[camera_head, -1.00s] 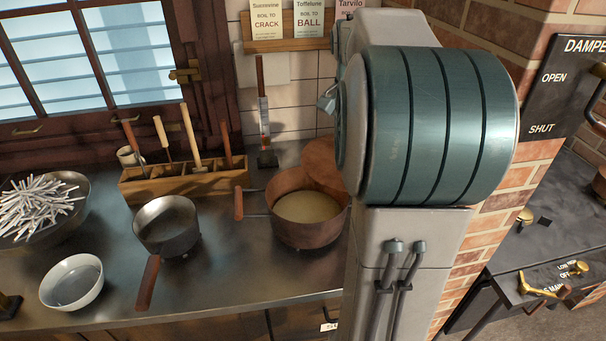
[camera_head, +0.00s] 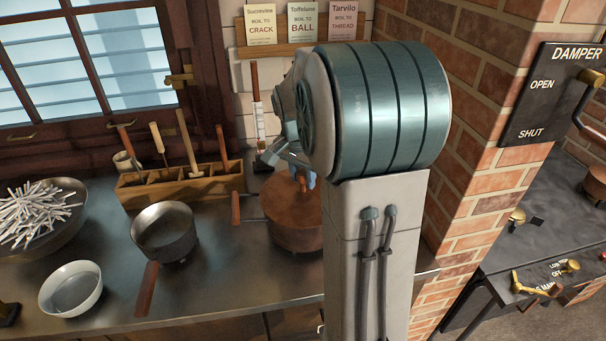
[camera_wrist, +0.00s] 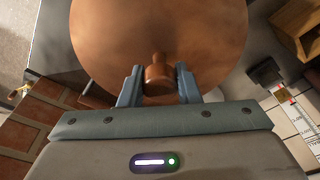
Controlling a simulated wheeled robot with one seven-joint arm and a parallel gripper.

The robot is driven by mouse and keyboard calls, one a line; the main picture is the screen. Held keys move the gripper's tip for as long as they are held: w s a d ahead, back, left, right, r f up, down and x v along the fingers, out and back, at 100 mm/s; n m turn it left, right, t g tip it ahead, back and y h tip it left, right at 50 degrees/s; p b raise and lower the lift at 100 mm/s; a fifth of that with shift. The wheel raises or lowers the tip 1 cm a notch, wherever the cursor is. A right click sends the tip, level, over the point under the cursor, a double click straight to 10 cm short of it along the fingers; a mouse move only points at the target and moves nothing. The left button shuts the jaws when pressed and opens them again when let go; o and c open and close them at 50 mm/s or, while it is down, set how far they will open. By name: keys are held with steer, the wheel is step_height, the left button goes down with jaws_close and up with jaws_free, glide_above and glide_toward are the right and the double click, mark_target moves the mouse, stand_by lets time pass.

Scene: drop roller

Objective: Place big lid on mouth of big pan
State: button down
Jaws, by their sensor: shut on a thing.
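The big lid (camera_head: 287,197) is a round copper-brown disc with a wooden knob. In the head view it covers the mouth of the big copper pan (camera_head: 296,238), whose side and wooden handle (camera_head: 236,208) show below and left of it. In the wrist view the lid (camera_wrist: 160,35) fills the upper middle. My gripper (camera_wrist: 159,80) is shut on the lid's knob. In the head view my gripper (camera_head: 305,180) is above the lid, partly behind my arm. The pan's mouth is hidden, so I cannot tell whether the lid rests fully on its rim.
A smaller saucepan (camera_head: 164,233), a white bowl (camera_head: 71,288) and a bowl of white sticks (camera_head: 40,213) stand to the left. A wooden tool rack (camera_head: 182,185) and a thermometer (camera_head: 257,120) are behind. A brick pillar (camera_head: 480,140) stands to the right.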

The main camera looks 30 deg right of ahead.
mark_target(299, 195)
steer(key=shift+f, duration=0.2)
steer(key=c, duration=1.1)
jaws_free()
steer(key=shift+r, duration=0.1)
steer(key=shift+o, duration=0.2)
steer(key=shift+r, duration=0.1)
step_height(299, 195, up, 12)
steer(key=a, duration=0.2)
steer(key=s+a+f+n+t, duration=0.1)
steer(key=s+a+f+n, duration=0.4)
steer(key=s, duration=0.4)
steer(key=s+a+f+n+t+y, duration=0.1)
steer(key=s+a+f+n, duration=0.4)
steer(key=s, duration=0.5)
steer(key=shift+s+a+n+y, duration=0.15)
steer(key=shift+a+n+y, duration=0.15)
steer(key=shift+a+n, duration=0.75)
steer(key=shift+d, duration=0.1)
